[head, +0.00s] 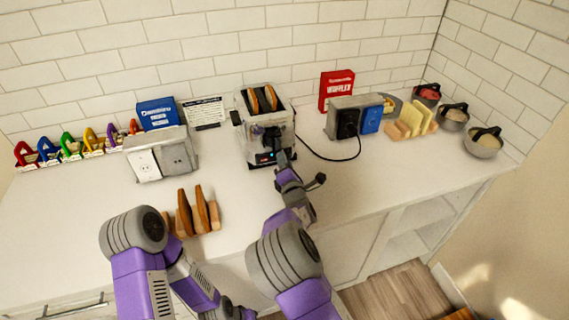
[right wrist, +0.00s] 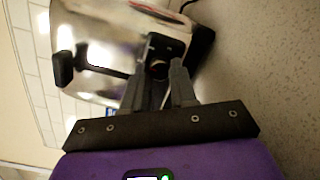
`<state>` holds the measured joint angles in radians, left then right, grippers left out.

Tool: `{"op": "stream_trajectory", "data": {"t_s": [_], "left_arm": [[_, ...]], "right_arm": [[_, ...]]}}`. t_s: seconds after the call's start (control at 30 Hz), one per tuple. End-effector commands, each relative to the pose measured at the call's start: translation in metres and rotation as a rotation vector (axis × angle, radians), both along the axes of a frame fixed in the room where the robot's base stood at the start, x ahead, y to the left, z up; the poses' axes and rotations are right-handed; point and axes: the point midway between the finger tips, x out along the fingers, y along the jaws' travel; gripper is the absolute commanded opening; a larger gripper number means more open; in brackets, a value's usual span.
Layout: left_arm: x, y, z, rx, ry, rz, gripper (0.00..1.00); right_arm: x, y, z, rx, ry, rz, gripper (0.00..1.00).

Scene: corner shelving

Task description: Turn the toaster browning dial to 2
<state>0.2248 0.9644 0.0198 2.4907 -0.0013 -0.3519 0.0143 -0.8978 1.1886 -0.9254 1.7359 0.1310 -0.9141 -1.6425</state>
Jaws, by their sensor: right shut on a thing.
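The toaster (head: 246,122) is a shiny metal box near the back middle of the counter, with two brown slices in its top slots. Small lights show low on its front. My right gripper (head: 281,158) is at the lower right of that front. In the right wrist view the toaster (right wrist: 100,35) appears turned on its side. There the gripper's two grey fingers (right wrist: 160,88) are shut on the small round browning dial (right wrist: 158,68), largely hidden between them. The dial's numbers cannot be read. My left arm shows at the lower left, but its gripper is out of view.
A wooden rack (head: 183,216) stands at the counter's front. The front right counter is clear.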

Motion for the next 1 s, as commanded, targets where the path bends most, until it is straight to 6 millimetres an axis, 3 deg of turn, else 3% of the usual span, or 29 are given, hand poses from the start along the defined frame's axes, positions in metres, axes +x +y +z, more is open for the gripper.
{"op": "stream_trajectory", "data": {"t_s": [0.6, 1.0], "left_arm": [[0.000, 0.000, -0.034, 0.000, 0.000, 0.000, 0.42], [0.000, 0.000, -0.048, 0.000, 0.000, 0.000, 0.42]], "right_arm": [[0.001, -0.002, 0.001, 0.491, 0.155, -0.002, 0.00], [0.001, -0.002, 0.003, 0.702, 0.225, -0.002, 0.00]]}}
